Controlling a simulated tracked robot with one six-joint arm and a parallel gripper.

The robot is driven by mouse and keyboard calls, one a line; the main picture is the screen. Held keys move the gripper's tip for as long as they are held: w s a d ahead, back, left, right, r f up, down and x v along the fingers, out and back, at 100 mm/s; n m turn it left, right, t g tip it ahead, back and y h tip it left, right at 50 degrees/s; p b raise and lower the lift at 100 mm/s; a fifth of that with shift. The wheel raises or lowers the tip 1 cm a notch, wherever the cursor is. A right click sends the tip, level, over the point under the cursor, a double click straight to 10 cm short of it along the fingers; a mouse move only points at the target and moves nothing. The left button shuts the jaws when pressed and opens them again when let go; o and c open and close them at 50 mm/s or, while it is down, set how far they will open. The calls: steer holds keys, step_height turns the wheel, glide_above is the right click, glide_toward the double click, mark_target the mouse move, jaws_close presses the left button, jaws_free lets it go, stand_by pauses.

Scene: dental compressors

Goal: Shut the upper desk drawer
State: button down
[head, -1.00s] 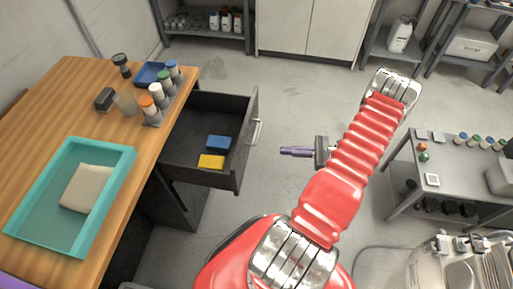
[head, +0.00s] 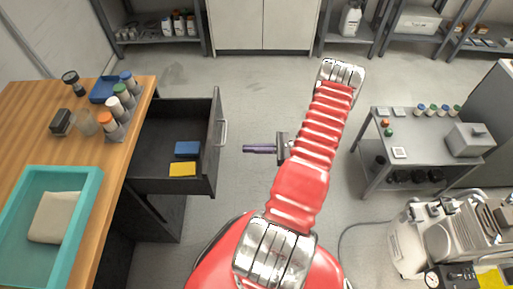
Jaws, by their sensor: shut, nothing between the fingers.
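The upper desk drawer (head: 212,177) is dark grey and stands pulled out to the right from the wooden desk (head: 20,105). A blue block (head: 187,149) and a yellow block (head: 182,169) lie inside it. Its silver handle (head: 223,133) is on the front panel, which faces right. My gripper (head: 246,149) has purple fingers that are shut and empty. It points left at the drawer front, a little right of the handle and apart from it in the picture. Its exact height against the handle is hard to tell.
A grey cart (head: 373,147) and a compressor (head: 407,245) stand at right. Open floor lies behind my arm.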

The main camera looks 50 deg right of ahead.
steer(key=x, duration=1)
steer(key=shift+w, duration=0.1)
